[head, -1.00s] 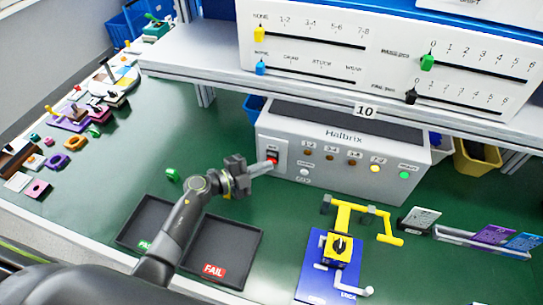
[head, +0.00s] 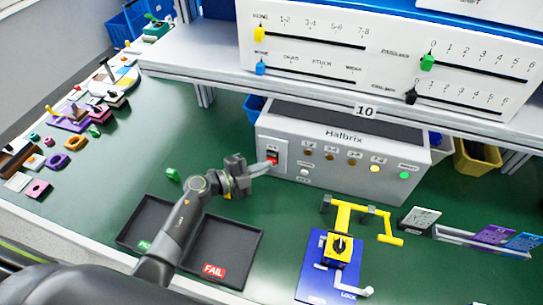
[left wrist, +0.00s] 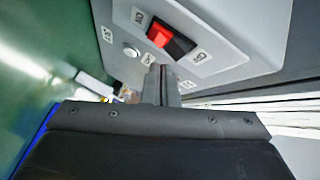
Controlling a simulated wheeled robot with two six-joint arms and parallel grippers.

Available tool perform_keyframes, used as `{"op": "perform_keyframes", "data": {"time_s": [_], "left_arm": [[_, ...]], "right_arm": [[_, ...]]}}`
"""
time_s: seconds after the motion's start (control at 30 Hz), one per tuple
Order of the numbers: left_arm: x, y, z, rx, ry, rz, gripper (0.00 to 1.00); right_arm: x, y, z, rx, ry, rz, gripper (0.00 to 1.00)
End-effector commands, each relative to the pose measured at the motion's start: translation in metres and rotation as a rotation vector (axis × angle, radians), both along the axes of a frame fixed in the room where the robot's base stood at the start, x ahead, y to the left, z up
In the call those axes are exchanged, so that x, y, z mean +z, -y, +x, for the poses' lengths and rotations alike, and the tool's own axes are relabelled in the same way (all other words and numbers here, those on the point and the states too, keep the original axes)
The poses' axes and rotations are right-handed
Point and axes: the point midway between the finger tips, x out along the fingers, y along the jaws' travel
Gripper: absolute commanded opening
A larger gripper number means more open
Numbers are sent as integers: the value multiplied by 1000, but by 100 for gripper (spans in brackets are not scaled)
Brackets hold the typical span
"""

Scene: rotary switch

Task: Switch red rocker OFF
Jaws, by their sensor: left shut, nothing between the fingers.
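The red rocker (head: 273,156) is on the left of the front of the grey Halbrix box (head: 345,146). In the left wrist view the rocker (left wrist: 158,36) shows a bright red part at its left end and a dark part at its right end, with small labels at both ends that I cannot read surely. My left gripper (head: 269,165) is shut and empty, its fingertips just in front of and slightly below the rocker. In the left wrist view the shut fingers (left wrist: 160,82) point at the panel below the rocker; I cannot tell whether they touch it. My right gripper is not in view.
A round white button (head: 304,172) and several lamps, one green (head: 404,175), are right of the rocker. A shelf (head: 215,75) overhangs the box. A FAIL tray (head: 251,250) and a blue fixture with a yellow clamp (head: 313,266) stand in front.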

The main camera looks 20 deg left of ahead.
Motion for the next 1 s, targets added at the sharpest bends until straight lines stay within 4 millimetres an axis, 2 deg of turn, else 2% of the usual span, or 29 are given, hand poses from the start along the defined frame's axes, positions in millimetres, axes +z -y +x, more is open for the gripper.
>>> {"op": "perform_keyframes", "data": {"time_s": [1.0], "left_arm": [[2,0,11,0,0,0,0]], "right_arm": [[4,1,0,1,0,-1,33]]}}
